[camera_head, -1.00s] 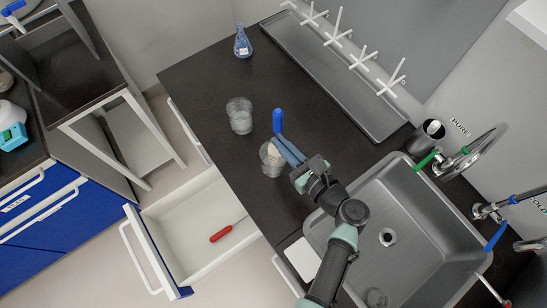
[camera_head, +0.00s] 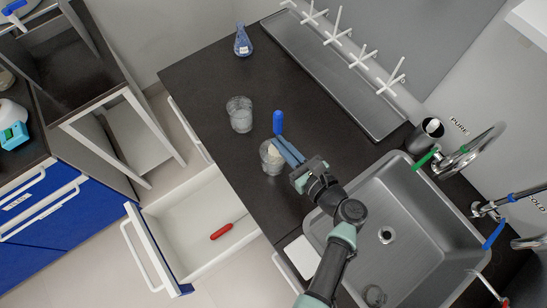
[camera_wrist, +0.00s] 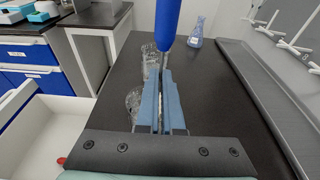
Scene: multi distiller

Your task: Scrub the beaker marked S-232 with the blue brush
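My gripper (camera_head: 280,144) is shut on the thin shaft of the blue brush, just below its upright blue handle (camera_head: 278,122). The handle also rises in front of my fingers in the wrist view (camera_wrist: 167,22). The brush's pale bristles show at the mouth of a clear glass beaker (camera_head: 270,165), beside my fingers; I cannot tell how deep they sit or whether they touch the glass. This beaker is partly hidden by my fingers in the wrist view (camera_wrist: 132,103). A second clear beaker (camera_head: 239,115) stands farther back. No S-232 marking is readable on either.
A blue-patterned flask (camera_head: 242,42) stands at the back of the black counter (camera_head: 205,85). The sink (camera_head: 440,215) with taps is at right, below the drying rack (camera_head: 345,65). An open drawer (camera_head: 165,215) at front left holds a red-handled tool (camera_head: 221,231).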

